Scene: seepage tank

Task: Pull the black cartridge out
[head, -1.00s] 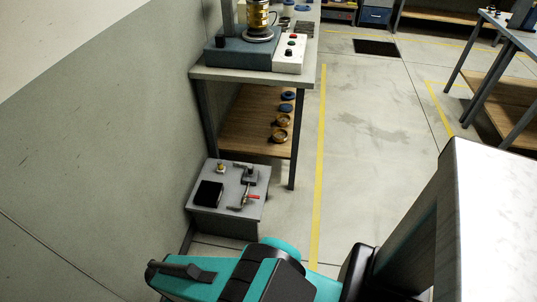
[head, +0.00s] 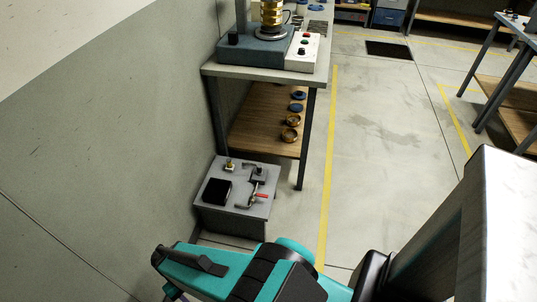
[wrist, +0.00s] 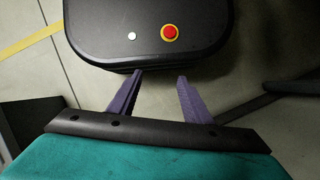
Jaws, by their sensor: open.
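A low grey tank (head: 234,214) stands on the floor by the left wall in the head view. On its top are a flat black square block (head: 217,191), which looks like the black cartridge, a small brass fitting (head: 229,165) and a clamp with a red handle (head: 261,196). How the block sits in the tank is too small to tell. My gripper (wrist: 160,76) shows in the wrist view with its two purple fingers apart and nothing between them. The tank is not in the wrist view. My teal arm is in front of the tank in the head view.
A bench (head: 262,75) with a brass column device (head: 271,15) and a button box (head: 303,51) stands behind the tank. Its lower shelf (head: 262,130) holds several brass and blue rings. The wall (head: 110,130) is close at left. Open floor (head: 375,150) lies to the right.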

